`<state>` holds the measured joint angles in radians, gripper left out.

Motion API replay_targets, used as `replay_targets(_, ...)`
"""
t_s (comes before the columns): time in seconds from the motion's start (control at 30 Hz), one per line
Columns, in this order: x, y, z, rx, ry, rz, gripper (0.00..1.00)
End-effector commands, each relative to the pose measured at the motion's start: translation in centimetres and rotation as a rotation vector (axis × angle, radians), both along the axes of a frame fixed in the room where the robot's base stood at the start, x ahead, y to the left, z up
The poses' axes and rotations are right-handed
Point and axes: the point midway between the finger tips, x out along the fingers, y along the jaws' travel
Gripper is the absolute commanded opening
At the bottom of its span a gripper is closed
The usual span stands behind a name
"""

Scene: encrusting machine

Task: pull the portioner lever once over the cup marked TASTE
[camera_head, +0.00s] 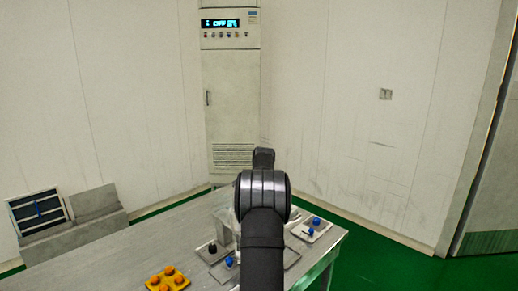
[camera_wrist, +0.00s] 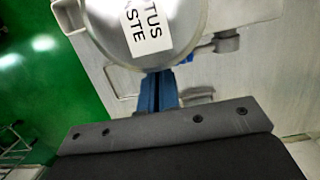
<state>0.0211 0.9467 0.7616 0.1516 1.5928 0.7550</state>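In the wrist view a round, pale see-through vessel (camera_wrist: 185,22) bears a white label (camera_wrist: 150,28) showing the letters "TUS" and "STE"; the rest is cut off or out of sight. In the head view my arm hides most of the portioner. I cannot make out the cup marked TASTE in either view.
On the metal table (camera_head: 105,262) a yellow tray (camera_head: 153,288) holds several orange balls. A black knob (camera_head: 212,248) and a blue knob (camera_head: 229,262) sit left of my arm. A plate with blue pieces (camera_head: 316,221) lies right. A control cabinet (camera_head: 230,90) stands behind.

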Motion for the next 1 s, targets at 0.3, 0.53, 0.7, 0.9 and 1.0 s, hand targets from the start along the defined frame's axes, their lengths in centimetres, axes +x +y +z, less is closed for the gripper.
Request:
replay_targets(0.3, -0.1, 0.0, -1.2, 0.001, 0.001, 0.001, 0.00)
replay_targets(0.53, -0.1, 0.0, -1.2, 0.001, 0.001, 0.001, 0.00)
replay_targets(0.7, -0.1, 0.0, -1.3, 0.001, 0.001, 0.001, 0.00)
replay_targets(0.9, 0.0, 0.0, -2.0, 0.002, 0.001, 0.001, 0.00)
replay_targets(1.0, 0.0, 0.1, -2.4, 0.001, 0.002, 0.001, 0.00)
